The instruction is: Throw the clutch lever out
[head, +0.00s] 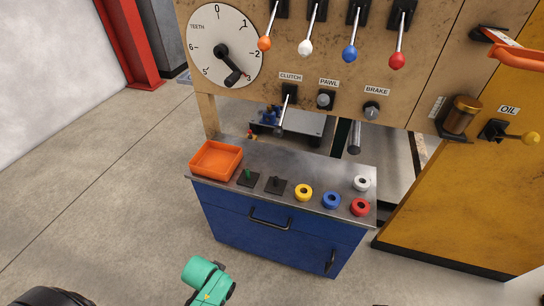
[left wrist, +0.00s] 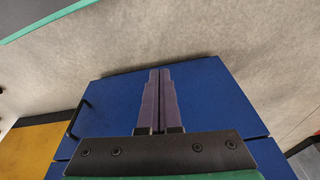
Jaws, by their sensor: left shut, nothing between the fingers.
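The clutch lever (head: 285,109) hangs from a black mount under the CLUTCH label (head: 290,77) on the wooden panel. Its metal rod points down and slightly left to a dark knob. My left gripper (left wrist: 160,76) is shut and empty in the left wrist view, in front of the blue cabinet (left wrist: 110,90). Green parts of my arm show at the bottom of the head view, well below the lever; the left fingers are not visible there. My right gripper is in neither view.
Coloured-knob levers and a TEETH dial (head: 223,46) are above. The blue cabinet's metal top holds an orange tray (head: 215,159) and coloured rings. Floor at left is clear.

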